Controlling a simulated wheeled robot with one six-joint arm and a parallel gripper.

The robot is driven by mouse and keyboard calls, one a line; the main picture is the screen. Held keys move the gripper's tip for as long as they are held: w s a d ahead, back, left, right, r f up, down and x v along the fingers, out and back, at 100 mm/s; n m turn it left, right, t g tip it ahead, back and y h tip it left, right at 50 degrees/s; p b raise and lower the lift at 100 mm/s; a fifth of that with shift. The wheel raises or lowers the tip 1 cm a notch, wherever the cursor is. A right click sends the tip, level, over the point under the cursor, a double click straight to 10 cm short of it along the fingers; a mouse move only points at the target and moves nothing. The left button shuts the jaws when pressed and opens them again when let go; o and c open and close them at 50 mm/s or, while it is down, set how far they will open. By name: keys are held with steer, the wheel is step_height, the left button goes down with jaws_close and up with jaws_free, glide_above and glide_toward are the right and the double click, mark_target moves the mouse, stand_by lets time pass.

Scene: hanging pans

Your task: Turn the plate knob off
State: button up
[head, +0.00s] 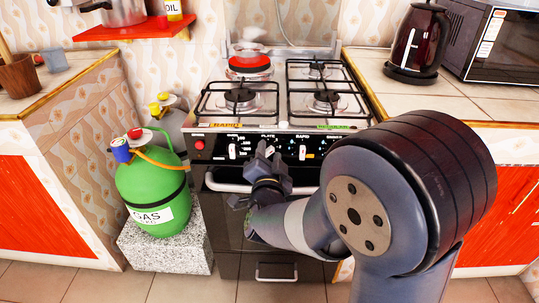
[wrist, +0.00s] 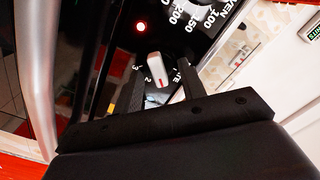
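The plate knob (wrist: 155,68) is white with a red mark and shows in the wrist view between my two dark fingers, with part of its label and dial numbers beside it. My gripper (wrist: 161,62) is open, one finger on each side of the knob, with gaps visible. Whether the fingertips reach around it or stop short, I cannot tell.
The oven knob (head: 233,150) is left of my gripper and a rapid knob (head: 303,151) is right. A red light (wrist: 140,27) is lit on the panel. The oven handle (head: 228,185) runs below. A green gas bottle (head: 153,190) stands left of the stove.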

steer(key=c, duration=0.6)
steer(key=shift+n, duration=0.3)
steer(key=n+p, duration=0.1)
steer(key=n, duration=0.3)
steer(key=shift+a+r, duration=0.1)
steer(key=shift+a, duration=0.05)
steer(key=shift+a+n+p, duration=0.1)
steer(key=shift+n+p, duration=0.55)
steer(key=shift+n, duration=1.45)
steer(key=o, duration=0.9)
steer(key=shift+o, duration=0.2)
